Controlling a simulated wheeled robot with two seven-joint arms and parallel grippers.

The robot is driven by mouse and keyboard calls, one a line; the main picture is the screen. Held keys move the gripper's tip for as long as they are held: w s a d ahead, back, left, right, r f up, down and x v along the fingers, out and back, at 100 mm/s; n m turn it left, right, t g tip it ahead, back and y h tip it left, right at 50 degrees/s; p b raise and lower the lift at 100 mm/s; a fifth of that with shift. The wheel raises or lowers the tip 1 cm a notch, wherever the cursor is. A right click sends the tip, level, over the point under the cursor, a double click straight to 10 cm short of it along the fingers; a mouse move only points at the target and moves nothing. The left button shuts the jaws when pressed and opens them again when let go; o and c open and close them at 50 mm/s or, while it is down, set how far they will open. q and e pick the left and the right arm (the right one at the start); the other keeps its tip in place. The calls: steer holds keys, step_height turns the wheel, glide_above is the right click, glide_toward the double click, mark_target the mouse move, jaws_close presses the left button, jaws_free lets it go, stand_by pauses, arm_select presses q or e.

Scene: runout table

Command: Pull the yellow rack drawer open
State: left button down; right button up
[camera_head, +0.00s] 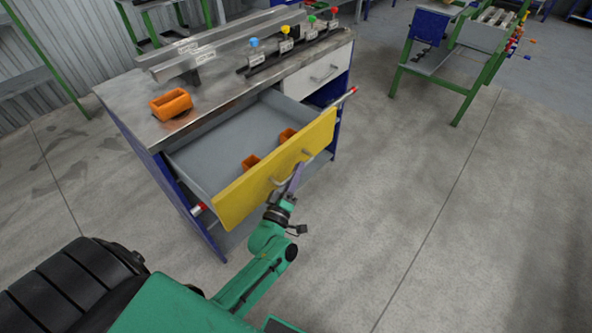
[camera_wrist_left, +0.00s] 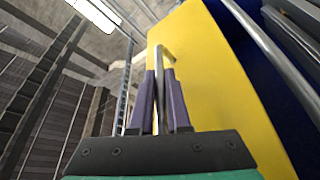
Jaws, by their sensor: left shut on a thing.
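The yellow rack drawer (camera_head: 270,178) stands well out of the workbench cabinet, and its grey inside shows. A metal bar handle runs along its yellow front; in the left wrist view the handle (camera_wrist_left: 160,60) sits between the fingers, beside the yellow front (camera_wrist_left: 215,70). My left gripper (camera_head: 295,175) is at the drawer front, shut on the handle; its two purple fingers (camera_wrist_left: 160,85) lie on either side of the bar. The fingers hide part of the handle in the head view. My right gripper is not in view.
Two orange bins (camera_head: 251,162) lie inside the drawer. Another orange bin (camera_head: 171,104) and a rack with coloured knobs (camera_head: 285,45) stand on the benchtop (camera_head: 215,95). A white drawer (camera_head: 318,72) is shut. A green-framed cart (camera_head: 450,60) stands at upper right; floor between is clear.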

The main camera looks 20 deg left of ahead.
arm_select(q)
steer(key=c, duration=0.9)
jaws_free()
steer(key=shift+s, duration=0.1)
steer(key=b+v, duration=0.1)
steer(key=v, duration=1.3)
steer(key=shift+s+f+b, duration=0.15)
steer(key=shift+s+b, duration=0.05)
steer(key=shift+b, duration=0.15)
